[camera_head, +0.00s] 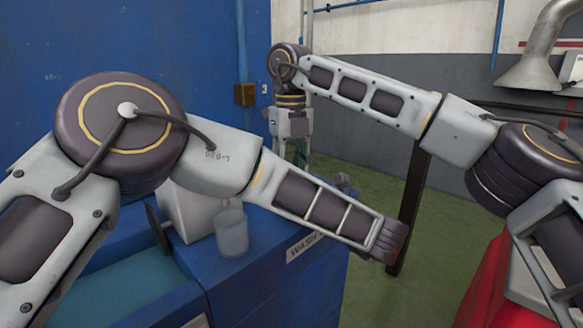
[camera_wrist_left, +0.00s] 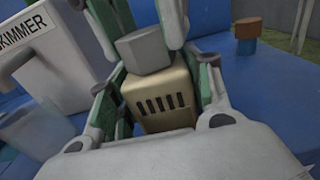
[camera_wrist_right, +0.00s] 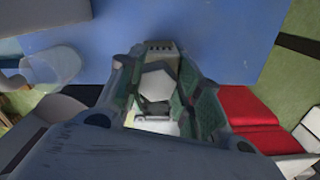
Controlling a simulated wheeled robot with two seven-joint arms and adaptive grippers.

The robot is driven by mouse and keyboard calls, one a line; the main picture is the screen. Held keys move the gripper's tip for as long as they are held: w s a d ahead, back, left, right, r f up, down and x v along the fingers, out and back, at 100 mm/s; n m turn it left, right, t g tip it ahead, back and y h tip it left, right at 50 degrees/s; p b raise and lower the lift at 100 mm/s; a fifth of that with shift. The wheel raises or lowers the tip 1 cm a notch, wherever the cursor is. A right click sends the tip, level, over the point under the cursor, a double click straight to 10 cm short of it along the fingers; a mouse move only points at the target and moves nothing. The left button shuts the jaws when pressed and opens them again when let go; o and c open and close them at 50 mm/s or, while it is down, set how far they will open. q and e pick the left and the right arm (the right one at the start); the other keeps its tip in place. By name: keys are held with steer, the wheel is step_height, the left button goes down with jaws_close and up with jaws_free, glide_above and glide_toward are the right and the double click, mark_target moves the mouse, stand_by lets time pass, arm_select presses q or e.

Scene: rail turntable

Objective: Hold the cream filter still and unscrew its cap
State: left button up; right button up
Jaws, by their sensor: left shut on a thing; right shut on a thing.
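The cream filter (camera_wrist_left: 160,100) is a slotted block between the green fingers of my left gripper (camera_wrist_left: 155,82), which is shut on it. Its grey faceted cap (camera_wrist_left: 145,50) sits on top. In the right wrist view the cap (camera_wrist_right: 157,82) lies between the fingers of my right gripper (camera_wrist_right: 160,88), which is shut on it from above; part of the slotted filter (camera_wrist_right: 158,46) shows beyond. My left gripper and the filter are hidden there. I cannot tell whether the cap is loose.
A blue bench (camera_head: 250,285) with a WASH label carries a pale box and a clear cup (camera_head: 232,235) at its left. The left wrist view shows the box's SKIMMER label (camera_wrist_left: 20,38) and a brown-topped post (camera_wrist_left: 246,28). A red object (camera_head: 485,285) stands right.

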steer(key=shift+s+a+f+n, duration=0.1)
steer(key=shift+a+f+n, duration=0.05)
steer(key=shift+n, duration=1.45)
steer(key=o, duration=1.1)
steer(key=shift+o, duration=0.6)
steer(key=shift+r, duration=0.25)
steer(key=shift+r, duration=1.9)
steer(key=shift+m, duration=0.3)
steer(key=shift+d+m, duration=0.15)
steer(key=shift+m, duration=1.2)
steer(key=shift+d+m, duration=0.1)
steer(key=shift+m, duration=1.25)
